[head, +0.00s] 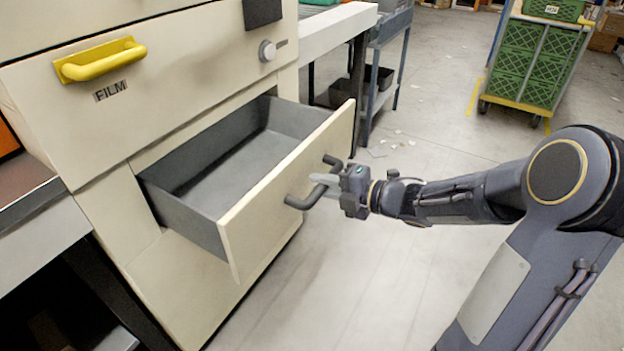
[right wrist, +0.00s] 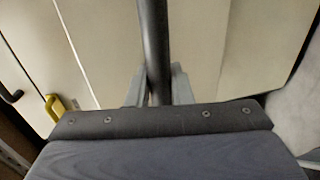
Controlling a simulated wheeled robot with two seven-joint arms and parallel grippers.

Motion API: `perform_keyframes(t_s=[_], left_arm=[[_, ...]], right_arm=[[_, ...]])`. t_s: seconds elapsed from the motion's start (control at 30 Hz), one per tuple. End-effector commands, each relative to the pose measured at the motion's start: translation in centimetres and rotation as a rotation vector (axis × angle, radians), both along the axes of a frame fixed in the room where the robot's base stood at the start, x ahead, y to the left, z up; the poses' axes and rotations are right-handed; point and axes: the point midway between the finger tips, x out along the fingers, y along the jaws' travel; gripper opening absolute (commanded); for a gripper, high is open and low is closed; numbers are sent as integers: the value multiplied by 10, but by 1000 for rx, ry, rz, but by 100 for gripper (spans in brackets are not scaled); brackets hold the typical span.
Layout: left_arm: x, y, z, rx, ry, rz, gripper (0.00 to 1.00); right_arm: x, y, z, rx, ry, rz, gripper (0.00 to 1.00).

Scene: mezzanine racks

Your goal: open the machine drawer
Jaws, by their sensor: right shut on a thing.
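The machine (head: 110,120) is cream-coloured and stands at the left in the head view. Its drawer (head: 285,190) is pulled well out, and the grey inside (head: 235,170) that shows is empty. A dark bar handle (head: 302,201) is on the drawer front. My right gripper (head: 328,186) is shut on this handle, coming from the right. In the right wrist view the handle (right wrist: 153,45) runs between the two fingers (right wrist: 158,85), with the cream drawer front behind it. My left gripper is not in view.
A yellow handle (head: 100,60) marked FILM is on the panel above the drawer, with a round knob (head: 267,50) to its right. A grey cart (head: 390,60) stands behind. A trolley with green crates (head: 535,55) is at the back right. The floor (head: 350,270) before the drawer is clear.

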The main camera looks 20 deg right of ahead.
Motion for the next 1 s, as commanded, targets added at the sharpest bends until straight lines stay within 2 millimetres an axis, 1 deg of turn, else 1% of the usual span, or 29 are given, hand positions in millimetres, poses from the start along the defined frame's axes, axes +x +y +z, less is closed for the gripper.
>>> perform_keyframes(t_s=[0.33, 0.37, 0.5, 0.83, 0.93, 1.0], left_arm=[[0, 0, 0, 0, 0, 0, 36], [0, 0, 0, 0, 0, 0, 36], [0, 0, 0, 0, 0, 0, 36], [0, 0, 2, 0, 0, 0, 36], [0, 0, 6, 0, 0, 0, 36], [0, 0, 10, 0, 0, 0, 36]], right_arm=[[-2, -1, -1, 0, 1, 1, 0], [-2, -1, -1, 0, 1, 1, 21], [-2, -1, -1, 0, 1, 1, 39], [-4, -4, 1, 0, 0, -1, 39], [-12, -12, 5, -2, 0, -5, 39], [-22, -18, 8, -1, -1, -5, 39]])
